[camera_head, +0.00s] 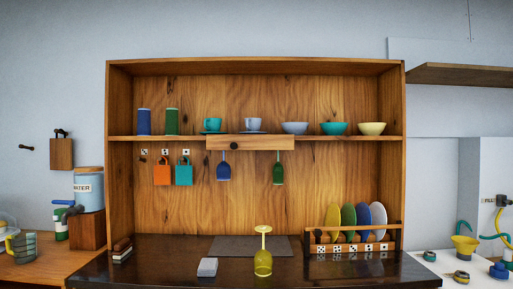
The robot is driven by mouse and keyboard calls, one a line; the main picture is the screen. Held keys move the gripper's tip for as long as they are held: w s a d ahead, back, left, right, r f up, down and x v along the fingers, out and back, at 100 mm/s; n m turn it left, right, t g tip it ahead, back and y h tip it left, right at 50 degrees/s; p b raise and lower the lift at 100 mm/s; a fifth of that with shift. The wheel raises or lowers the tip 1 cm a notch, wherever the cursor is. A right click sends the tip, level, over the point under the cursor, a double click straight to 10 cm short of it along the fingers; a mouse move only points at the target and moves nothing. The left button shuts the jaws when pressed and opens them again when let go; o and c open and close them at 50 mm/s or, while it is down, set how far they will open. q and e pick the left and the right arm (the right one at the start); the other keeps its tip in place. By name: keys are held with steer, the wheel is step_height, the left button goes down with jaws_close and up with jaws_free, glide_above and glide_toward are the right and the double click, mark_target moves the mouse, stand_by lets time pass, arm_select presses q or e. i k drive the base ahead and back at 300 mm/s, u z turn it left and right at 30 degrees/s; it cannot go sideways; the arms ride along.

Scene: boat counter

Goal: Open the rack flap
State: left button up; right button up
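Neither of my grippers shows in the head view.
A yellow glass (263,262) stands upside down on the dark counter (170,268), near a grey block (207,267). A plate rack (352,248) with several plates stands at right. Cups and bowls (295,128) line the shelf above. Orange (162,175) and teal (184,175) items hang at left.

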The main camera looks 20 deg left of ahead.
mark_target(214, 142)
steer(key=i, duration=1.05)
steer(key=u, duration=0.25)
